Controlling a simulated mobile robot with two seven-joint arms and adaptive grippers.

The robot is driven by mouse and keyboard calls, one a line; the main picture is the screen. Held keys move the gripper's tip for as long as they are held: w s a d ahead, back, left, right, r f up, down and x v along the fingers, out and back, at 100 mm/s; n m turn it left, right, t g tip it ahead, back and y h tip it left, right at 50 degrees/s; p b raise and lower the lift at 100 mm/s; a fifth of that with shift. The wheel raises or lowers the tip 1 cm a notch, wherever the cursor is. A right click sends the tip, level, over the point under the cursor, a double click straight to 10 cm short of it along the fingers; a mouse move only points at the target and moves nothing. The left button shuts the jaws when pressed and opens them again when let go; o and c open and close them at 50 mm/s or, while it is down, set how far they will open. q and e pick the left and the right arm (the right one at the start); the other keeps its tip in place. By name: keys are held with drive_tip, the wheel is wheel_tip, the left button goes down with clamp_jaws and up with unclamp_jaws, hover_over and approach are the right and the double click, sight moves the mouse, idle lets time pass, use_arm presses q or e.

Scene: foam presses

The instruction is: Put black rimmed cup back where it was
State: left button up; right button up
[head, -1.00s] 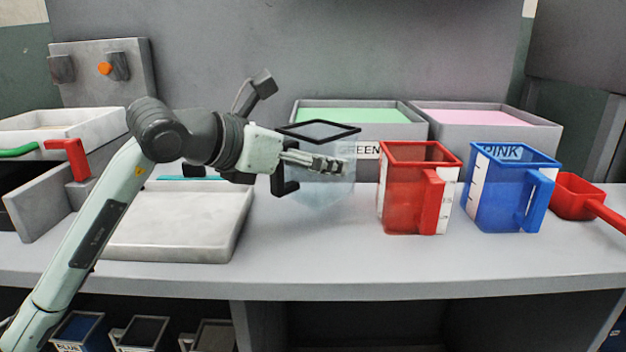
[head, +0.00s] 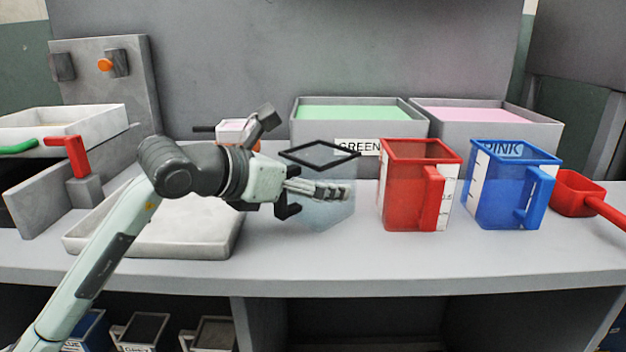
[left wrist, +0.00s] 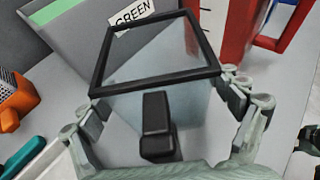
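The black rimmed cup is clear, with a square black rim (head: 345,147); in the left wrist view its rim (left wrist: 155,82) and black handle (left wrist: 158,125) face me. It stands upright in front of the green bin, left of the red cup. My left gripper (head: 318,190) is at its side; in the left wrist view its fingers (left wrist: 165,103) lie on both sides of the cup, near the rim corners, and look shut on it. Whether the cup's base touches the counter, I cannot tell.
Red cup (head: 408,190) and blue cup (head: 500,200) stand to the right, with a red scoop (head: 576,200) beyond. The GREEN bin (head: 330,133) and PINK bin (head: 470,130) are behind. A pale tray (head: 180,240) lies left. The counter (head: 400,265) is clear in front.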

drive_tip(key=shift+s+d, duration=0.1)
drive_tip(key=shift+d, duration=0.1)
use_arm(q)
drive_tip(key=shift+r, duration=0.1)
drive_tip(key=shift+v, duration=0.95)
drive_tip(key=v, duration=1)
drive_tip(key=shift+b, duration=0.4)
use_arm(e)
drive_tip(key=shift+s+r, duration=0.4)
drive_tip(key=shift+r, duration=0.3)
